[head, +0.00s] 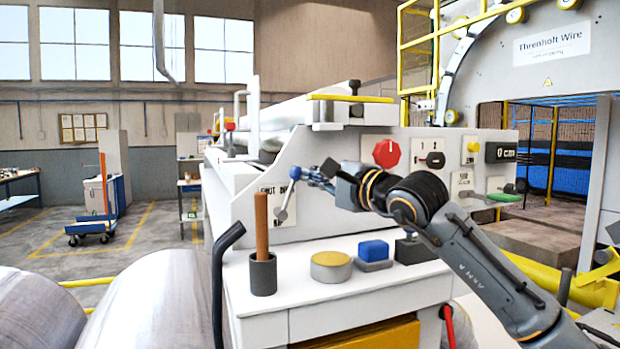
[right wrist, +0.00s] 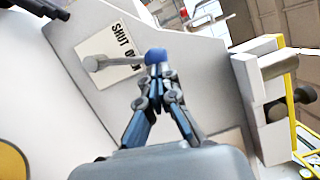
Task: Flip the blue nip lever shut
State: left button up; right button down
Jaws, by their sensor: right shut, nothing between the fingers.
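The nip lever has a blue knob (head: 295,172) on a grey arm, mounted on the machine's white side panel. In the head view the arm tilts up and slightly right from its pivot. The white label (right wrist: 108,52) behind it reads SHUT, and a second word, partly covered, looks like OPEN. The lever lies on that second word's side. My right gripper (head: 314,177) is shut and empty, its fingertips right at the knob. In the right wrist view the knob (right wrist: 155,56) sits just past the fingertips; I cannot tell whether they touch. My left gripper is out of view.
Below the lever, a white ledge holds a dark cup (head: 263,275) with a brown stick, a yellow-topped round tin (head: 330,266) and a blue block (head: 373,250). A red knob (head: 386,153) sits on the panel behind my right arm. Large metal coils (head: 140,300) stand lower left.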

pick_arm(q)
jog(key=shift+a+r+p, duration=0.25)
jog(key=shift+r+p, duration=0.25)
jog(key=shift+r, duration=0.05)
pick_arm(e)
jog(key=shift+s+a+r+n+g+h, duration=0.25)
jog(key=shift+s+a+n+h, duration=0.1)
jog(key=shift+a+n, duration=0.9)
jog(key=shift+s+a+r+n+g+h, duration=0.2)
jog(key=shift+s+a+n+g+h, duration=0.15)
jog(key=shift+a+n, duration=0.85)
jog(key=shift+s+a+r+n+g+h, duration=0.25)
jog(key=shift+s+a+n+h, duration=0.15)
jog(key=shift+a+n, duration=0.85)
jog(key=shift+d+n, duration=0.2)
jog(key=shift+n, duration=0.1)
